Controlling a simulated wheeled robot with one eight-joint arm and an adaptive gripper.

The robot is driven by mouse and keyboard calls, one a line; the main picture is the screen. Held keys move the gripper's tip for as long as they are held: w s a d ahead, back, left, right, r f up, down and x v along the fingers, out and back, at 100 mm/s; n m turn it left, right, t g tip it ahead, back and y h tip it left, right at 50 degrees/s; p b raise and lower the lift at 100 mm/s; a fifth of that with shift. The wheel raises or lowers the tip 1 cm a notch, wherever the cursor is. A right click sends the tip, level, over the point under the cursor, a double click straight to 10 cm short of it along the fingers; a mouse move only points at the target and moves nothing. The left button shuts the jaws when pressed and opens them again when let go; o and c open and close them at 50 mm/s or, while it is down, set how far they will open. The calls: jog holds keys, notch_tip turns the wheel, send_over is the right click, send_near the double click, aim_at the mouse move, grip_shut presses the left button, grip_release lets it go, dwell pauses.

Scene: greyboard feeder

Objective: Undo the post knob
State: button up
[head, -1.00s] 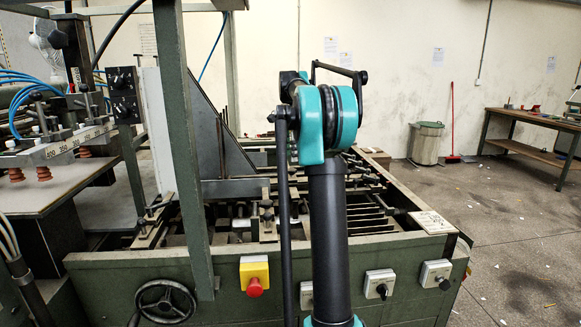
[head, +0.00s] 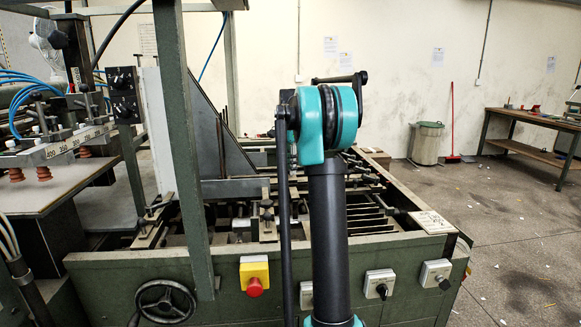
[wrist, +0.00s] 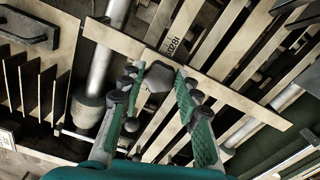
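In the wrist view, a dark, faceted knob (wrist: 158,77) shows between the tips of my gripper (wrist: 159,73), above pale slats. I take it for the post knob. My gripper's two green fingers with dark pads stand apart, one on each side of the knob. No clear grip on it shows, and I cannot tell how far below the fingertips it lies. In the head view, my own arm stands in front of the feeder (head: 120,262) and hides part of its bed. My gripper and the knob cannot be made out there.
Bars, slats and a grey cylinder (wrist: 88,108) crowd the space around my gripper. A green upright post (head: 197,150) stands left of my arm. The front panel carries a red stop button (head: 255,287) and a handwheel (head: 165,302). The floor at right is open.

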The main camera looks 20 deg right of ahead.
jog(key=c, duration=0.4)
jog(key=shift+o, duration=0.2)
jog(key=shift+n, duration=0.3)
jog(key=n, duration=0.4)
jog(key=shift+s+n, duration=0.1)
jog(key=shift+n, duration=0.2)
jog(key=n, duration=0.4)
jog(key=shift+d+n, duration=0.1)
jog(key=shift+n, duration=0.2)
jog(key=n, duration=0.3)
jog(key=shift+n, duration=0.3)
jog(key=n, duration=0.7)
jog(key=shift+d, duration=0.2)
jog(key=n, duration=0.6)
jog(key=shift+d+n, duration=0.1)
jog(key=shift+n, duration=0.2)
